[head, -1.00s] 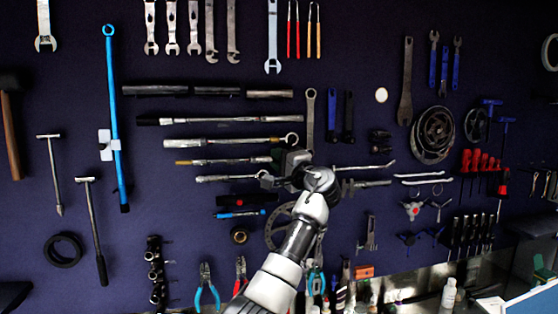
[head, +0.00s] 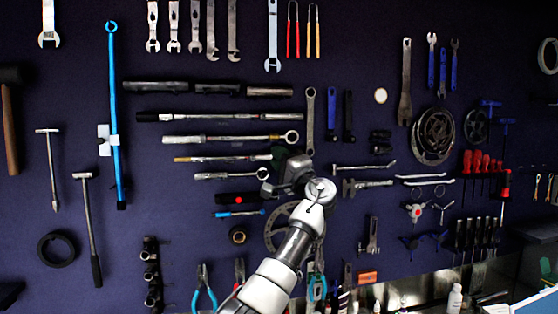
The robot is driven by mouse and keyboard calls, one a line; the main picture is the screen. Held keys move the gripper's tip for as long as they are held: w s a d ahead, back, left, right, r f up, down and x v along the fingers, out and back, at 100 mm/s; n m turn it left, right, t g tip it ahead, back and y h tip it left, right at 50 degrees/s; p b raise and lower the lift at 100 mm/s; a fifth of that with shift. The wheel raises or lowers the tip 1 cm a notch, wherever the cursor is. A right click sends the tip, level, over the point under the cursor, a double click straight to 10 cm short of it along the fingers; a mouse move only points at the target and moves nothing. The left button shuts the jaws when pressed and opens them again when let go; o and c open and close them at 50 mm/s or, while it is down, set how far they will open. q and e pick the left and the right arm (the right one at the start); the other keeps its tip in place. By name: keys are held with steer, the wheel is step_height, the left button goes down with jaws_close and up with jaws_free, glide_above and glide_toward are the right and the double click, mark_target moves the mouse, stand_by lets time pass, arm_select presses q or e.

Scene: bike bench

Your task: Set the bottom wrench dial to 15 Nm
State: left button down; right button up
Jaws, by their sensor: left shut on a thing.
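Several wrenches hang level in a stack on the dark wall. The bottom wrench (head: 225,176) is short and silver, with a round end at its right. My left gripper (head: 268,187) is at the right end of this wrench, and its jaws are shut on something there. By its place this is the wrench's dial, but the dial and its scale are hidden or too small to read. My left arm comes up from the bottom of the head view. My right gripper is not in view.
Close above hang a thin wrench with a yellowish end (head: 222,158) and a silver ring-ended wrench (head: 230,139). A black tool (head: 238,198) and a blue tool (head: 238,212) hang just below. A chainring (head: 280,226) hangs behind my arm.

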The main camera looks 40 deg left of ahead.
arm_select(q)
steer(key=shift+f, duration=0.15)
steer(key=shift+f+b, duration=0.1)
steer(key=shift+b, duration=0.35)
steer(key=shift+n+g+y+b, duration=0.5)
steer(key=shift+n+y+b, duration=0.2)
steer(key=shift+y+b, duration=0.1)
steer(key=shift+n+g+y+b, duration=0.5)
steer(key=shift+n+g+y, duration=0.3)
steer(key=shift+n+y, duration=0.15)
steer(key=shift+n, duration=0.25)
